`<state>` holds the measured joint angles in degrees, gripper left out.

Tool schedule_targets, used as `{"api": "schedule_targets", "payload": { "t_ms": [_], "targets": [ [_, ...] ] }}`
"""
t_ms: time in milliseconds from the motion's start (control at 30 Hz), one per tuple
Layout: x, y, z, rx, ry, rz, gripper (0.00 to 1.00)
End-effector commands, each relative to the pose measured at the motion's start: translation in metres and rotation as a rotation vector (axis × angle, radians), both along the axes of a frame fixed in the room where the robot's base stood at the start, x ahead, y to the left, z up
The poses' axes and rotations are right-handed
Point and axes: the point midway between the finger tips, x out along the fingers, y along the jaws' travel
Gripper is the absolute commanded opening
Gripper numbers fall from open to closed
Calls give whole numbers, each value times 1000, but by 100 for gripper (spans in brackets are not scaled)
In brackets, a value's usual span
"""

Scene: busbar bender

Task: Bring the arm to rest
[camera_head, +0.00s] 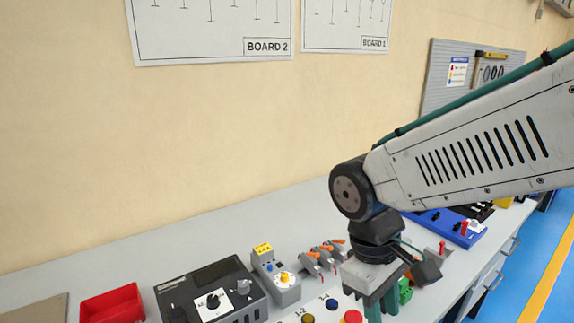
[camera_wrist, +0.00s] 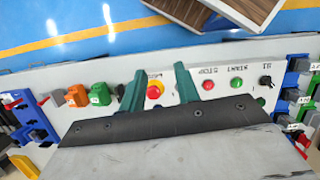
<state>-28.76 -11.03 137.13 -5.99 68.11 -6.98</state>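My gripper (camera_head: 381,302) points down over the workbench in the head view, at the end of my bent arm. In the wrist view its two green fingers stand apart, and my gripper (camera_wrist: 158,84) is open with nothing between them. A red button on a yellow base (camera_wrist: 154,91) shows in the gap between the fingers. I cannot tell the height of the fingertips above the panel.
A black control box (camera_head: 210,292), a grey box with a yellow top (camera_head: 275,275) and orange-tipped levers (camera_head: 325,252) stand left of my gripper. A red bin (camera_head: 112,304) is at far left. A blue device (camera_head: 450,226) lies behind the arm, right.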

Motion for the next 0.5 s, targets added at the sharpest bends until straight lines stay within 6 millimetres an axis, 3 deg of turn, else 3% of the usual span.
{"api": "schedule_targets", "payload": {
  "t_ms": [200,500],
  "targets": [
    [-28,-50,29,76,-100,-284,32],
    [-63,-99,55,161,-258,-569,32]
  ]
}}
